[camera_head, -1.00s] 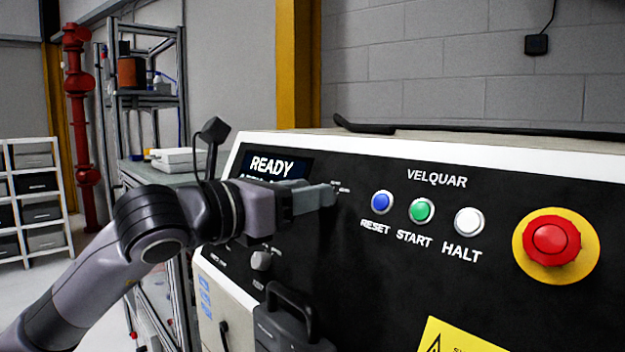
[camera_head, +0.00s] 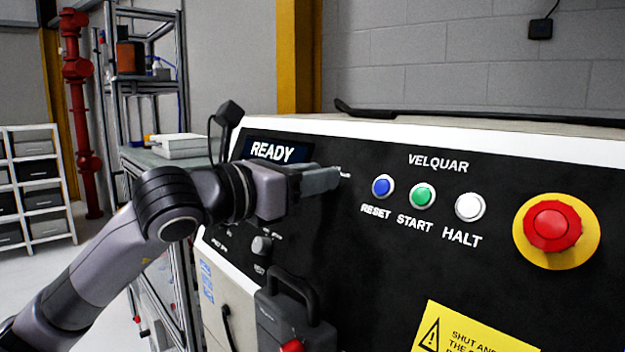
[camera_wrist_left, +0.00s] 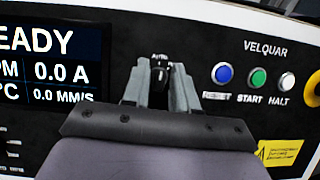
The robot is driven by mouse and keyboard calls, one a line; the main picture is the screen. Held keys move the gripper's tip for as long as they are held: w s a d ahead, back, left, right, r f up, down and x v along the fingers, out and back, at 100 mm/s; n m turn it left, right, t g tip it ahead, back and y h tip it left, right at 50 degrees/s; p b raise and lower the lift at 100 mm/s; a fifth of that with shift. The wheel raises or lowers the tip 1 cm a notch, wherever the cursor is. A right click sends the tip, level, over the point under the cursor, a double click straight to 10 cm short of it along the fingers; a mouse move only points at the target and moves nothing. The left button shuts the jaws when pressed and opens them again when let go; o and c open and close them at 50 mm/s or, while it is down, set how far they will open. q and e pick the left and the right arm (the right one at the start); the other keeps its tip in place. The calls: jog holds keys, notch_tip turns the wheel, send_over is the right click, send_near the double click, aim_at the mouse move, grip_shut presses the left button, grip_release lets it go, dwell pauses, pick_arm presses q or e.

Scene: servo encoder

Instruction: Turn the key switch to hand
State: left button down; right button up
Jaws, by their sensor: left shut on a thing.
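My left gripper (camera_head: 335,177) reaches in from the left to the black control panel, between the display and the blue button. In the left wrist view, my left gripper (camera_wrist_left: 160,88) has its two fingers on either side of the dark key switch (camera_wrist_left: 160,72), shut on it. Lettering that looks like "AUTO" shows just above the switch; its other labels are hidden by the fingers. In the head view the switch itself is hidden behind the fingertips. My right gripper is in neither view.
A blue RESET button (camera_head: 383,187), green START button (camera_head: 422,195) and white HALT button (camera_head: 469,207) sit right of the gripper. A red emergency stop (camera_head: 553,226) is farther right. The display (camera_head: 275,150) reads READY. A grey knob (camera_head: 261,245) sits below the arm.

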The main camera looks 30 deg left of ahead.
pick_arm(q)
jog(key=m+h+b, duration=0.1)
jog(key=m, duration=0.1)
jog(key=shift+f+m+g, duration=0.1)
jog(key=shift+m+g, duration=0.2)
jog(key=shift+m+h+b, duration=0.4)
jog(key=shift+m+h, duration=0.1)
jog(key=shift+m, duration=0.5)
jog(key=m+g+h, duration=0.1)
jog(key=m, duration=0.2)
jog(key=shift+g, duration=0.4)
jog(key=shift+m+g+h, duration=0.4)
jog(key=shift+m+g, duration=0.1)
jog(key=shift+m, duration=0.9)
jog(key=c, duration=1.2)
grip_release()
jog(key=shift+o, duration=0.2)
jog(key=shift+a, duration=0.1)
